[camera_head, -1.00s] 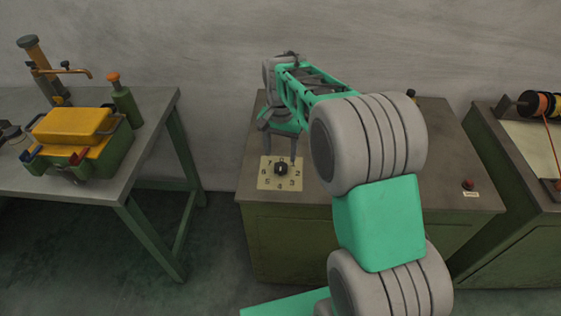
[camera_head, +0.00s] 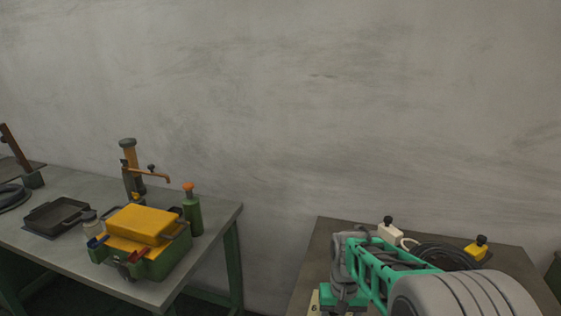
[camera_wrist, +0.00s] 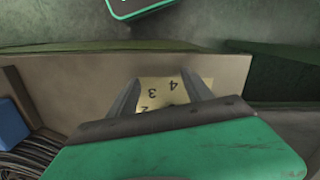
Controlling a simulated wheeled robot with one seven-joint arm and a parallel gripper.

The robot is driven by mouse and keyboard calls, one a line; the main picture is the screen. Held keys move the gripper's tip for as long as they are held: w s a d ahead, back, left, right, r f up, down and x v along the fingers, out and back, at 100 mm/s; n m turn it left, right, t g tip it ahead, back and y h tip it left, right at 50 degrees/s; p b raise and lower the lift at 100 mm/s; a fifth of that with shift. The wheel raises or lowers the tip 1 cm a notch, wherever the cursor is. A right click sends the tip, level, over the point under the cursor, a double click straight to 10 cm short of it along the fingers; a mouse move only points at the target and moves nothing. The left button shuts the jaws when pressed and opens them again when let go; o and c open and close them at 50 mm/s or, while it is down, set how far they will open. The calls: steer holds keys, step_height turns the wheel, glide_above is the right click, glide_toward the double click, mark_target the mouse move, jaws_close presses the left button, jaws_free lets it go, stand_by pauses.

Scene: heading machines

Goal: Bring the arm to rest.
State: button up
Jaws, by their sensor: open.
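My arm (camera_head: 385,278) shows at the lower right of the head view, reaching over the right-hand cabinet top. My gripper's tips are not clear there. In the wrist view my gripper (camera_wrist: 164,94) is open, with two grey fingers apart and nothing between them. Beyond the fingers is the cream number plate (camera_wrist: 160,91) with the digits 2, 3 and 4 showing. The plate's dial knob is hidden from the wrist view. Only a sliver of the plate shows at the bottom of the head view.

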steer(key=s+r+n+t, duration=0.15)
steer(key=s+r, duration=0.25)
steer(key=s, duration=1)
step_height(320, 180, up, 6)
steer(key=w+t, duration=0.1)
steer(key=t, duration=0.1)
steer(key=shift+w+a+t, duration=0.15)
steer(key=shift+a+t, duration=0.05)
steer(key=shift+t, duration=0.15)
